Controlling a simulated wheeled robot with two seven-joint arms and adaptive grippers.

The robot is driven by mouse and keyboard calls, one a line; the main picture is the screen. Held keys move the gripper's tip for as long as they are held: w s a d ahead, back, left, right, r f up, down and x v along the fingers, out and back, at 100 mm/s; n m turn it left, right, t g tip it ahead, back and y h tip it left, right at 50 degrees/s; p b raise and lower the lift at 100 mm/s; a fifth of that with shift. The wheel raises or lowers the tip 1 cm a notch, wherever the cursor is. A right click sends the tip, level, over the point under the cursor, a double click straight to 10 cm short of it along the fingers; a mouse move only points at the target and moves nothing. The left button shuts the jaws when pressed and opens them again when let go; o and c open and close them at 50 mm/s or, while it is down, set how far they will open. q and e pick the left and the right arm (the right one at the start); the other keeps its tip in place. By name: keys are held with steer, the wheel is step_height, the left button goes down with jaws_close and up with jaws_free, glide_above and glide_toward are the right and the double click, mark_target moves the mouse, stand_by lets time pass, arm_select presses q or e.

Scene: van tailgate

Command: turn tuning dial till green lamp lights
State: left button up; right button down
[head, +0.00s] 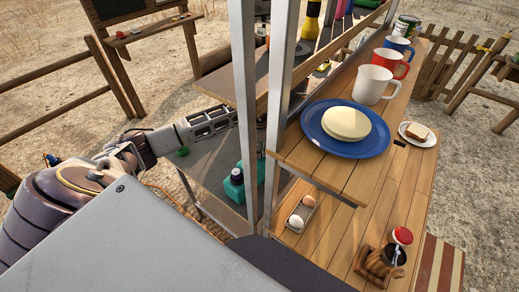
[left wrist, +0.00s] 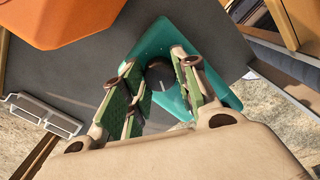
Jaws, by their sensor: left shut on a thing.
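The dark round dial (left wrist: 158,73) sits on a teal box (left wrist: 147,45) in the left wrist view. My left gripper (left wrist: 162,82) has its green-padded fingers on both sides of the dial and is shut on it. In the head view my left arm reaches in from the left, and its fingertips are hidden behind the grey posts. A teal object (head: 234,190) with a dark top shows below the arm there; I cannot tell whether it is the same box. I cannot make out a lit green lamp. My right gripper is not in view.
Two grey upright posts (head: 244,100) stand close to my left arm. To the right, a wooden shelf holds a blue plate (head: 380,145) and several mugs, including a white one (head: 374,85). An orange object (left wrist: 65,18) is near the teal box in the wrist view.

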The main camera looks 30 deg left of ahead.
arm_select(q)
steer(key=shift+f+m+b, duration=0.1)
steer(key=shift+m+b, duration=0.6)
steer(key=shift+b, duration=0.2)
steer(key=shift+m+b, duration=0.95)
steer(key=shift+m, duration=0.05)
steer(key=o, duration=1)
steer(key=shift+o, duration=0.2)
steer(key=shift+r, duration=3.9)
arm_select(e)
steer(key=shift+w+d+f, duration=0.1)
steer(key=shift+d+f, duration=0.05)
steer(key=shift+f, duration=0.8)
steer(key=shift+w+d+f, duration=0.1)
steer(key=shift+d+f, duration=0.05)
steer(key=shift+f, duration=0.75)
arm_select(q)
steer(key=shift+s+f, duration=0.1)
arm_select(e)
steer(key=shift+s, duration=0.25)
